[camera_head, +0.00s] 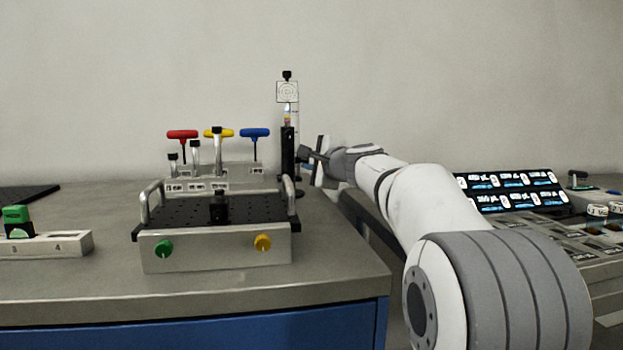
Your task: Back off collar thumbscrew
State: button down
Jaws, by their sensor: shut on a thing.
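A dark upright post (288,152) stands at the back of the bench, right of the optics platform, with a clear scaled tube and a white square target (287,92) above it. My gripper (304,154) reaches in from the right, level with the post's middle. Its fingers are shut at the post's right side, where the collar thumbscrew would be. The fingertips cover the thumbscrew, so I cannot make out its shape or how far it is turned. The post looks upright.
A black perforated platform (250,208) with handles and green and yellow knobs stands in front. Red, yellow and blue T-handle tools (255,133) stand in a rack behind it. A slotted block (60,245) is at left. Lit screens (510,190) are at right. The bench front is clear.

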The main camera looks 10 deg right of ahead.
jog(key=shift+b, duration=0.4)
jog(key=c, duration=1.4)
grip_release()
jog(key=shift+v, duration=3.9)
jog(key=shift+f, duration=0.1)
